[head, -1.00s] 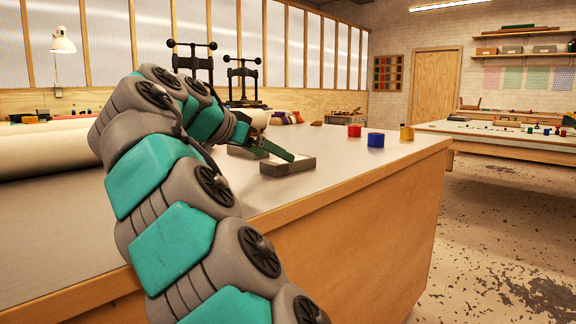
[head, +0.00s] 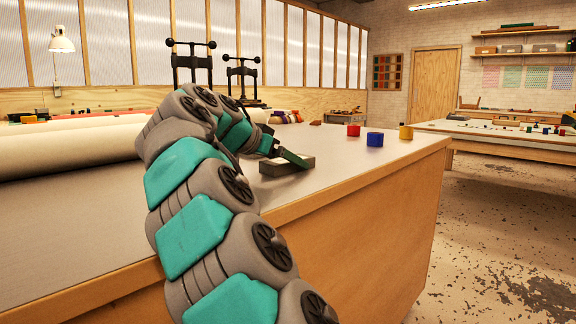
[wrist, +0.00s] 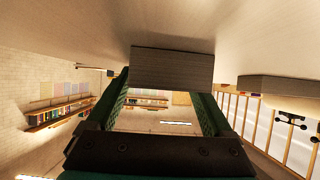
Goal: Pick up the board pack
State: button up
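A grey flat block, which looks like the board pack (head: 284,169), lies on the workbench near its front edge in the head view. My gripper (head: 297,159) reaches down to it from the left, one dark green finger showing over its top. In the wrist view, which looks upside down, a grey block (wrist: 172,66) sits at the ends of my gripper's fingers (wrist: 166,85). The fingers are spread about as wide as the block. Whether they touch it I cannot tell. A second grey block (wrist: 279,88) lies to the right in the wrist view.
The workbench (head: 345,160) is clear right of the block, up to a red pot (head: 353,130), a blue pot (head: 375,139) and a yellow pot (head: 406,132). Long pale rolls (head: 70,150) lie at the left. Black presses (head: 242,78) stand at the back.

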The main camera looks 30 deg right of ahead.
jog(key=c, duration=1.2)
jog(key=shift+c, duration=0.2)
jog(key=shift+r, duration=0.15)
